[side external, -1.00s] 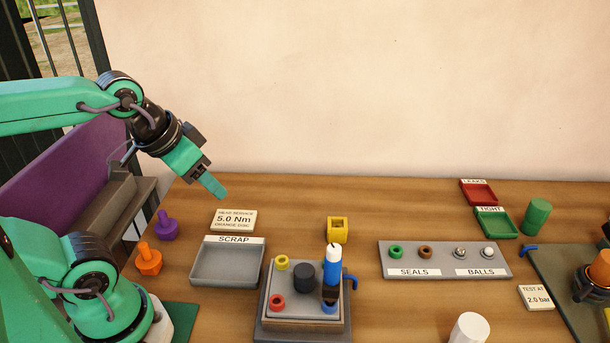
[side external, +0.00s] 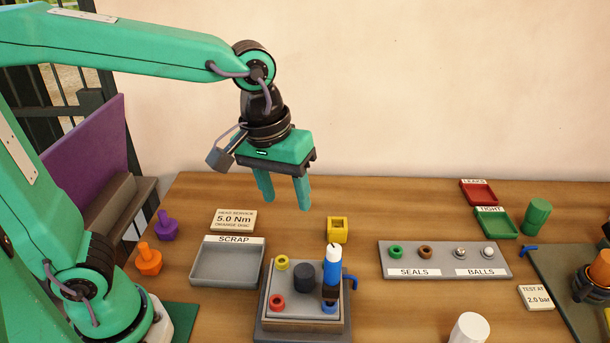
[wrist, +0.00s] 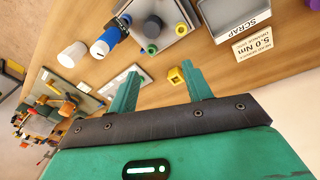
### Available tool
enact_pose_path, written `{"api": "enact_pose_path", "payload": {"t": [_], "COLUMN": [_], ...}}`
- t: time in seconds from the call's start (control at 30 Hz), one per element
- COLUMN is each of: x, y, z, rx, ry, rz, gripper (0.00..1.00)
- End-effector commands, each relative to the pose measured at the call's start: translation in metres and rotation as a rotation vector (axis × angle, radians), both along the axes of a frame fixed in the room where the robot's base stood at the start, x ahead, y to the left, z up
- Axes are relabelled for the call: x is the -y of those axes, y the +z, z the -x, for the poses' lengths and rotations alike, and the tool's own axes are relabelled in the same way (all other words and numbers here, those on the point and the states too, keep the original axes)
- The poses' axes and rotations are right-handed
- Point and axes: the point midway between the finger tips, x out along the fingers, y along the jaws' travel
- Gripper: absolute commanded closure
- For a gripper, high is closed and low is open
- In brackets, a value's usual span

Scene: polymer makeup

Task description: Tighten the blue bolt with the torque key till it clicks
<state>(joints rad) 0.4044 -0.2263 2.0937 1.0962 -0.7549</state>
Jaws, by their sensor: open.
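The key also shows in the wrist view (wrist: 105,41), at upper left. My gripper (side external: 286,204) is open and empty, above and behind the block, up and left of the key. Its two green fingers point down and are apart from everything.
On the block are a dark cylinder (side external: 304,277), a yellow ring (side external: 282,263) and a red ring (side external: 277,301). A yellow cube (side external: 337,230) stands behind it. The scrap tray (side external: 227,263) is left, the seals and balls tray (side external: 444,260) right, a white cylinder (side external: 469,328) front right.

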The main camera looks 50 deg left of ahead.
Motion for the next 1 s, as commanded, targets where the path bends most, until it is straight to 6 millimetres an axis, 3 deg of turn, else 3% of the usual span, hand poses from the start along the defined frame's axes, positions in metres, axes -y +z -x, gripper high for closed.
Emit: {"api": "enact_pose_path", "payload": {"t": [0.2, 0.4, 0.6, 1.0], "x": [0.053, 0.087, 0.099, 0.100], "y": [-0.012, -0.022, -0.026, -0.033], "z": [-0.010, -0.012, -0.011, -0.012], "rx": [-0.100, -0.152, -0.171, -0.172], "ry": [0.096, 0.169, 0.200, 0.203], "rz": [-0.018, -0.042, -0.053, -0.055], "gripper": [0.50, 0.50, 0.50, 0.50]}}
